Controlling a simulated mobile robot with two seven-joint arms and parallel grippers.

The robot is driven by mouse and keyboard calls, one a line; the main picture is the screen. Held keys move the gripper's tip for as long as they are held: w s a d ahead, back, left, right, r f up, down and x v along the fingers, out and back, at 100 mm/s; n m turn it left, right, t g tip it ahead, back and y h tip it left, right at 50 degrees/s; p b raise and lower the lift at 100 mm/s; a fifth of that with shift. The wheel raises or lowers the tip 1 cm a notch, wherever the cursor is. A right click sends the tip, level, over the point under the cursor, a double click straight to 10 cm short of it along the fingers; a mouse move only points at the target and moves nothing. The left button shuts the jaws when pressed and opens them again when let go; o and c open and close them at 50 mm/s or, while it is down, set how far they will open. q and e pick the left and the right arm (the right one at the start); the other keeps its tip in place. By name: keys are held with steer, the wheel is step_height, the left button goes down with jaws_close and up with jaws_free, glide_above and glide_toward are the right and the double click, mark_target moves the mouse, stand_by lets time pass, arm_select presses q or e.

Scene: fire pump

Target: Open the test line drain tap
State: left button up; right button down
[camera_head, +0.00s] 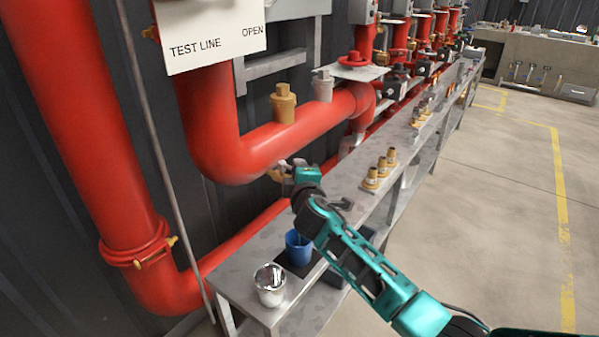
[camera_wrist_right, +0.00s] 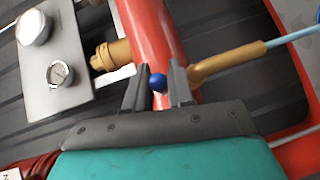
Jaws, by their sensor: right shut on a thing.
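My right gripper (camera_head: 284,171) reaches in under the red test line pipe (camera_head: 262,152) in the head view. In the right wrist view my right gripper (camera_wrist_right: 158,76) has its two dark fingers on either side of a small blue knob (camera_wrist_right: 158,83) and is shut on it. The knob lies in front of the red pipe (camera_wrist_right: 148,35). What the knob is fixed to is hidden by the fingers and wrist. A brass fitting (camera_wrist_right: 228,62) with a pale blue rod runs off to the right. A "TEST LINE OPEN" sign (camera_head: 208,35) hangs above the pipe. My left gripper is out of view.
A blue cup (camera_head: 298,248) on a dark mat and a metal cup (camera_head: 269,287) stand on the grey bench (camera_head: 237,285) below my arm. Several brass fittings (camera_head: 371,178) stand farther along it. The floor (camera_head: 480,220) to the right is clear.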

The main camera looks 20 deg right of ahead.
steer(key=c, duration=1.1)
jaws_free()
